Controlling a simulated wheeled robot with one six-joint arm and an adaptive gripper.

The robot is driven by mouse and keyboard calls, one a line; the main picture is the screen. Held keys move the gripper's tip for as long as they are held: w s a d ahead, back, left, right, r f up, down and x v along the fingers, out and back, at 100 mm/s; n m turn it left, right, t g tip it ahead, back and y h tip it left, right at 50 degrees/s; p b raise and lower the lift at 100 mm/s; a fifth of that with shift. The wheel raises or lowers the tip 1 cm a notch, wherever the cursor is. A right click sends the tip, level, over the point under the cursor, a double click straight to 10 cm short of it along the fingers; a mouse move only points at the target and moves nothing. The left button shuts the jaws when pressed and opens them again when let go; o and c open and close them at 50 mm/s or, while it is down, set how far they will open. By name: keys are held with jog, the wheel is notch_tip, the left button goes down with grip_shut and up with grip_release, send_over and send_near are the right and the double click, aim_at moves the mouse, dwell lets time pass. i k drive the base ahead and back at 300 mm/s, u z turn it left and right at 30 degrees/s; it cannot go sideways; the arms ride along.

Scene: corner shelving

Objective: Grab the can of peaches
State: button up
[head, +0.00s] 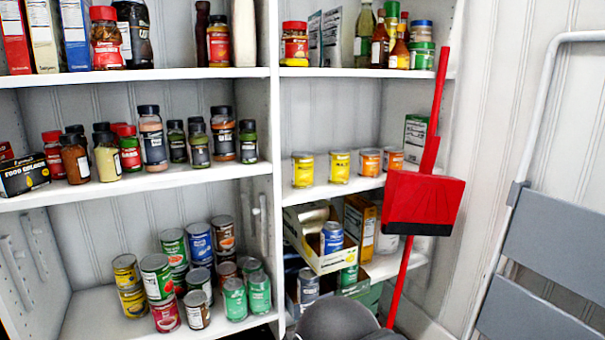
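No label that reads peaches can be made out from here. Two orange-labelled cans stand upright on the middle shelf of the right-hand section: one orange can (370,162) and a second orange can (393,158) just right of it. Two yellow-labelled cans, the left yellow can (302,169) and the right yellow can (340,166), stand to their left. On the lower left shelf is a stacked group of cans, among them a yellow can (126,270) and a green can (157,278). A grey rounded part of my arm shows at the bottom edge. My gripper is not in view.
A red dustpan (424,203) with a long handle stands before the right end of the shelves, close to the orange cans. A grey folding step ladder (545,262) stands at the right. An open carton (318,258) sits below the yellow cans. Spice jars (152,140) crowd the middle left shelf.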

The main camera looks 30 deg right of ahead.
aim_at(301, 161)
jog(key=u, duration=1.6)
jog(key=i, duration=0.85)
jog(key=z, duration=2.8)
